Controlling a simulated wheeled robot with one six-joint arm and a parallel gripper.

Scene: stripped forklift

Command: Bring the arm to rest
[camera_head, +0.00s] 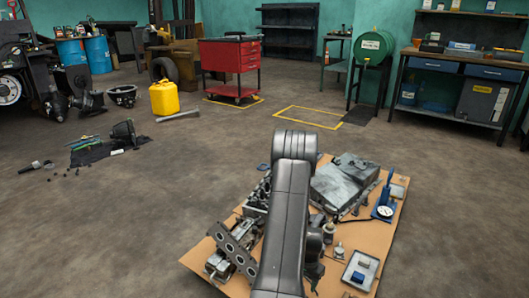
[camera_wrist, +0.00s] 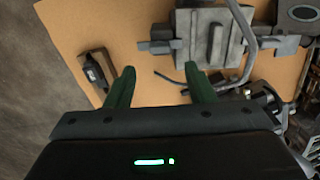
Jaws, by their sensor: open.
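My gripper (camera_wrist: 157,88) shows in the wrist view with its two dark green fingers wide apart. It is open and nothing is between the fingers. It points toward a tan board (camera_wrist: 110,25) that carries grey metal parts. A grey machined part (camera_wrist: 205,35) lies beyond the right finger, and a small dark part (camera_wrist: 97,72) lies left of the left finger. In the head view my arm reaches up over the middle of the board (camera_head: 379,240), and my gripper is hidden there.
On the board stand a grey casing (camera_head: 343,180), a gauge on a blue stand (camera_head: 383,210) and a small tray (camera_head: 361,270). Loose parts lie on the floor at left. A yellow can (camera_head: 164,98) and a red cart (camera_head: 231,66) stand farther back.

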